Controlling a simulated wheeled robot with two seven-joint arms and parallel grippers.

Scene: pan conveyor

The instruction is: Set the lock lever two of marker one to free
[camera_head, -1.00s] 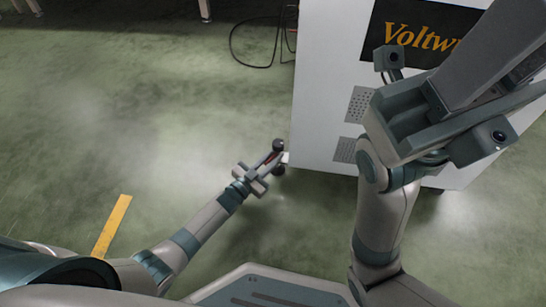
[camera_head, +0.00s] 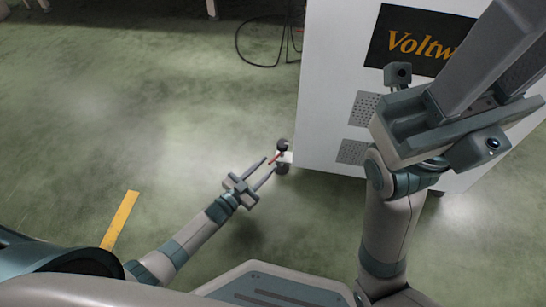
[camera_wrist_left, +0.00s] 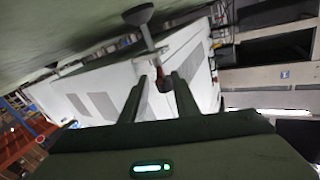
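A white cabinet with a dark panel reading "Voltw" (camera_head: 328,85) stands at the upper right; I take it as marker one. At its lower left corner is a dark round-ended fitting (camera_head: 282,144) with a small red lever (camera_head: 274,159). My left gripper (camera_head: 270,167) is open, its two fingers apart and pointing at this fitting, with the tips close to the lever. In the left wrist view the fitting's grey disc and stem (camera_wrist_left: 138,14) lie beyond the open fingers, and a dark reddish piece shows between the tips. My right gripper (camera_head: 508,50) is raised close to the head camera; its opening is unclear.
A black cable (camera_head: 240,50) lies on the green floor left of the cabinet. A yellow floor stripe (camera_head: 120,218) is at the lower left. The floor left of the cabinet is mostly clear. The right arm hides part of the cabinet front.

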